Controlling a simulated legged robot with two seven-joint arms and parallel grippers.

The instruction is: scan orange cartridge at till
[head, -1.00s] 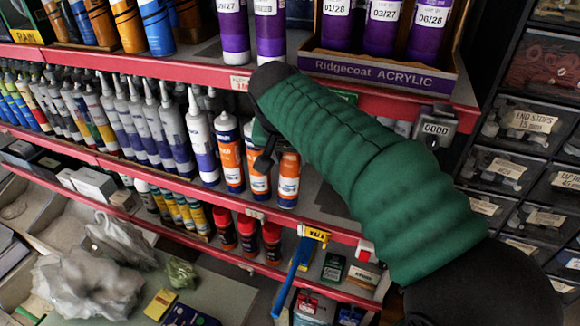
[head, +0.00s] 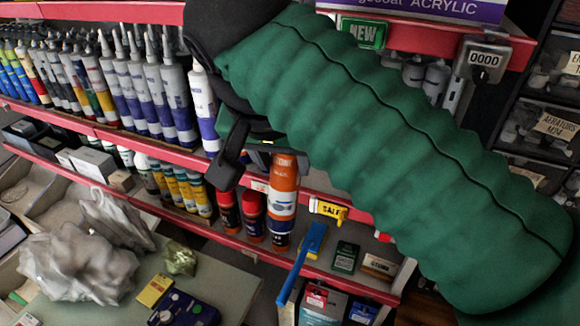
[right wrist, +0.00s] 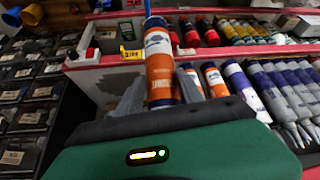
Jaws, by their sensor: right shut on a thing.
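My right gripper (head: 254,150) is shut on an orange cartridge (head: 284,188) with a white-and-blue label. The cartridge hangs roughly upright in front of the shelves. In the right wrist view the cartridge (right wrist: 159,60) stands between the two grey fingers, its lower end hidden by my gripper body. More orange cartridges (right wrist: 215,80) stand on the shelf behind in that view. My green right sleeve covers much of the head view. My left gripper is not in view. I cannot make out a till for sure; a dark blue device (head: 185,308) lies on the counter.
Red-edged shelves (head: 150,137) hold rows of grey, white and purple cartridges. Red-capped bottles (head: 252,217) stand just behind the held cartridge. A blue-handled tool (head: 301,262) juts out below. A crumpled plastic bag (head: 75,260) lies on the counter at lower left.

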